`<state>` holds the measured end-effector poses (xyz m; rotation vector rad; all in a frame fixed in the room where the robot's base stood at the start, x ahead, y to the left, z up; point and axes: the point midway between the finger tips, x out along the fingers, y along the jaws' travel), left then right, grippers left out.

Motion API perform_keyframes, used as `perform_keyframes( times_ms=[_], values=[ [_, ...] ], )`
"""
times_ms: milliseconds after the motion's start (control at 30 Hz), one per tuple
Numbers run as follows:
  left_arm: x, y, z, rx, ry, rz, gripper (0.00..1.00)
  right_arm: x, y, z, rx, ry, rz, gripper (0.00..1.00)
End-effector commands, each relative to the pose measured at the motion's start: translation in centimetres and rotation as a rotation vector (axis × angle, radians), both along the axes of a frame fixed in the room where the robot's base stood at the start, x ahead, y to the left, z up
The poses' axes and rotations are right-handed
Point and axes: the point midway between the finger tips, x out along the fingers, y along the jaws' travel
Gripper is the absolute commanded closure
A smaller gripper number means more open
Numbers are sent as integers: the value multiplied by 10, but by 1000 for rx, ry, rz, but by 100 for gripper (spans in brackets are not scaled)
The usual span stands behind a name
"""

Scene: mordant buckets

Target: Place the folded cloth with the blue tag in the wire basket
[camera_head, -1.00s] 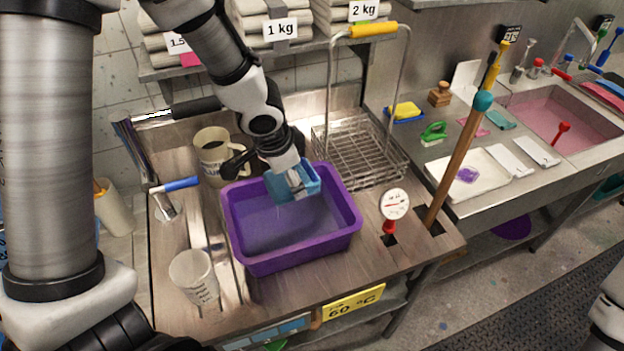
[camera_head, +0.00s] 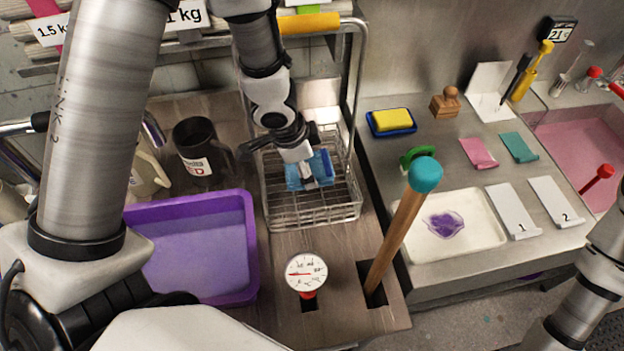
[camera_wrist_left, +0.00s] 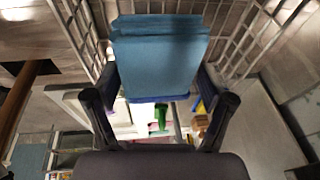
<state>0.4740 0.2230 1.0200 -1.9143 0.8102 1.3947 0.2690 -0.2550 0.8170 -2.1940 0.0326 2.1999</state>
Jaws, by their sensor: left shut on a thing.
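My left gripper (camera_head: 304,162) is shut on the folded blue cloth (camera_head: 322,171). The cloth hangs within the outline of the wire basket (camera_head: 314,216), near its middle, with the basket's tall handle above. I cannot tell whether the cloth touches the basket floor. In the left wrist view the cloth (camera_wrist_left: 160,58) is between the fingers, with basket wires (camera_wrist_left: 82,28) on both sides. A dark blue strip shows at the cloth's lower edge there; I cannot tell whether it is the tag. My right gripper is out of view.
A purple tub (camera_head: 251,245) of liquid stands left of the basket and a black mug (camera_head: 192,140) behind it. A round gauge (camera_head: 306,272) and a wooden pole (camera_head: 398,235) stand in front. A white tray (camera_head: 485,240) lies to the right.

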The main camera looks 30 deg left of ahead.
Motion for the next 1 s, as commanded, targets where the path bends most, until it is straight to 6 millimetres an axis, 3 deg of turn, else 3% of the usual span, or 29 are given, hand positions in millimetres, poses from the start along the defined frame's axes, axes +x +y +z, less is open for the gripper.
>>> perform_keyframes(
  times_ms=[33, 333, 433, 467, 733, 767, 800, 1000],
  values=[
    [0, 0, -25, 0, 0, 0, 64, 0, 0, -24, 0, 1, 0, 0],
    [0, 0, -69, 0, 0, 0, 64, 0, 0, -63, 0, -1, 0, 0],
    [0, 0, -70, 0, -1, 0, 63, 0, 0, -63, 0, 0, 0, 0],
    [0, 0, -69, 0, -1, 0, 70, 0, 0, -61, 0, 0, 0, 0],
    [0, 0, -72, 1, -1, 0, 70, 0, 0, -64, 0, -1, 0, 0],
    [0, 0, -71, 0, 0, 0, 11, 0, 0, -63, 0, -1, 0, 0],
    [0, 0, -71, 0, 0, 0, 0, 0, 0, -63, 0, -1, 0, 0],
    [0, 0, -71, 0, 0, 0, 0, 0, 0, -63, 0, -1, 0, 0]
  ],
)
